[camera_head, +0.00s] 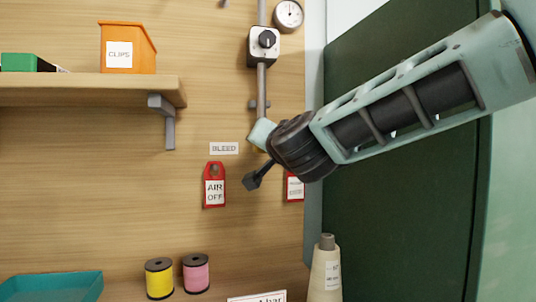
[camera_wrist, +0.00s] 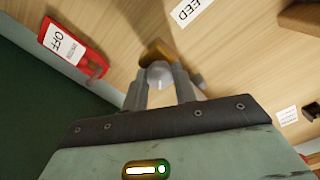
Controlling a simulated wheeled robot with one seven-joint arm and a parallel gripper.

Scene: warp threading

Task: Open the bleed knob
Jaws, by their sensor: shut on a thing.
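In the wrist view my gripper (camera_wrist: 159,84) is shut on a small grey rounded knob (camera_wrist: 158,71), which I take to be the bleed knob. One grey finger is on each side of it. A brass-coloured part (camera_wrist: 154,51) shows just behind the knob. In the head view my gripper (camera_head: 259,136) is at the lower end of the vertical grey pipe. My wrist and gripper hide the knob and the fingers there. The white BLEED label (camera_head: 224,148) is on the wooden wall just left of my gripper. How far the knob is turned cannot be told.
Above are a regulator box with a black knob (camera_head: 266,41) and a round gauge (camera_head: 288,15). A red AIR OFF tag (camera_head: 215,187) hangs below the label; another red tag (camera_head: 294,188) is beneath my wrist. A shelf (camera_head: 90,92) is left; spools (camera_head: 160,278) and a cone (camera_head: 325,272) stand below.

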